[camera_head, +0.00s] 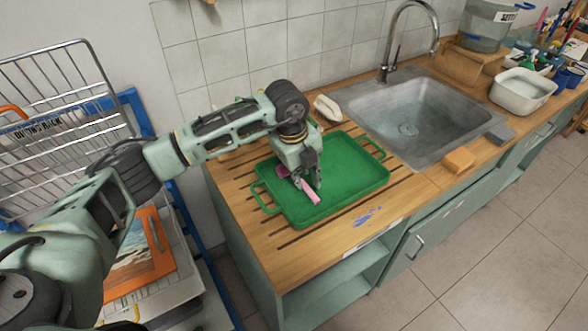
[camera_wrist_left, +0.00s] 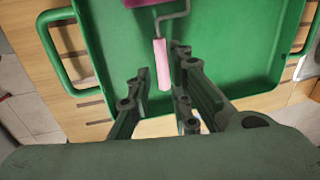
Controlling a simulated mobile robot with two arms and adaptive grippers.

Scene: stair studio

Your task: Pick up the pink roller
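The pink roller lies in the green tray (camera_head: 345,165), with a light pink handle (camera_head: 308,193) and a darker pink roller head (camera_head: 283,171). In the left wrist view its handle (camera_wrist_left: 162,64), bent wire (camera_wrist_left: 175,17) and part of the head (camera_wrist_left: 140,3) show; the rest of the head is cut off by the top edge. My left gripper (camera_head: 306,180) is low over the tray, pointing down. In the left wrist view its fingers (camera_wrist_left: 160,82) are apart, one on each side of the handle, with gaps visible. My right gripper is not in view.
The tray sits on a slatted wooden counter (camera_head: 240,175) beside a metal sink (camera_head: 405,110) with a tall tap (camera_head: 395,50). A pale dish (camera_head: 327,107) lies behind the tray. A wire drying rack (camera_head: 65,90) stands left.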

